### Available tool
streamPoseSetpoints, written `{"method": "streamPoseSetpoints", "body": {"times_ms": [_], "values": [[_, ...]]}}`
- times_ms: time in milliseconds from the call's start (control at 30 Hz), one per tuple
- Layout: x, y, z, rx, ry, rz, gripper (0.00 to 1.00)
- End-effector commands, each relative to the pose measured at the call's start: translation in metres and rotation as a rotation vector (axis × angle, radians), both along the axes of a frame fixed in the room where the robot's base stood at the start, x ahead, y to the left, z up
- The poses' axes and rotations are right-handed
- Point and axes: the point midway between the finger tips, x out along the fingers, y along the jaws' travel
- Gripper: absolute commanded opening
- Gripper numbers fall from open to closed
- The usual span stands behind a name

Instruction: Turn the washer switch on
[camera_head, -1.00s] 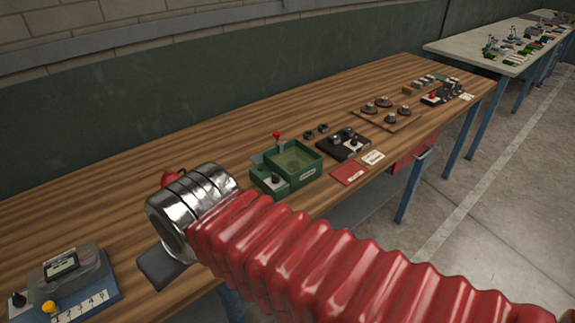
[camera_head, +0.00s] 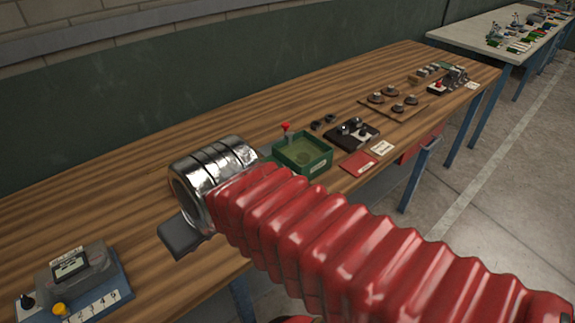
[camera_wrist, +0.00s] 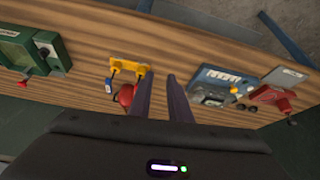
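The green unit with an open basin, which I take for the washer, stands on the wooden bench in the head view (camera_head: 318,164). A red-topped lever (camera_head: 286,127) rises at its back. My arm hides its front left part there. In the wrist view the green unit (camera_wrist: 14,52) is at the left edge, with a black switch knob (camera_wrist: 44,51) on its near end and the red-topped lever (camera_wrist: 22,83) beside it. My gripper (camera_wrist: 158,82) is open and empty, its two dark fingers apart, to the right of the unit. In the head view only one dark finger shows clearly.
A yellow bracket (camera_wrist: 128,67) with a red part lies close left of my fingers. A blue numbered unit (camera_wrist: 222,75) and a red device (camera_wrist: 272,98) are to the right.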

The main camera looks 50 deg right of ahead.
Motion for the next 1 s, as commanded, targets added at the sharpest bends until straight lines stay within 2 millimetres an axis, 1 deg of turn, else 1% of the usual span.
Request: {"method": "streamPoseSetpoints", "body": {"times_ms": [267,467,667,700,767,800,867,900,967,1000], "values": [[0.034,-0.051,0.010,-0.011,0.046,-0.032,0.17],[0.059,-0.101,0.015,-0.013,0.075,-0.049,0.17],[0.078,-0.161,0.015,-0.009,0.094,-0.066,0.17],[0.080,-0.175,0.015,-0.007,0.096,-0.070,0.17],[0.083,-0.195,0.013,-0.006,0.099,-0.075,0.17],[0.085,-0.209,0.012,-0.002,0.101,-0.079,0.17],[0.086,-0.230,0.010,-0.001,0.103,-0.084,0.17],[0.086,-0.245,0.008,0.002,0.103,-0.087,0.17],[0.085,-0.267,0.005,0.004,0.103,-0.092,0.17],[0.084,-0.282,0.003,0.006,0.103,-0.096,0.17]]}}
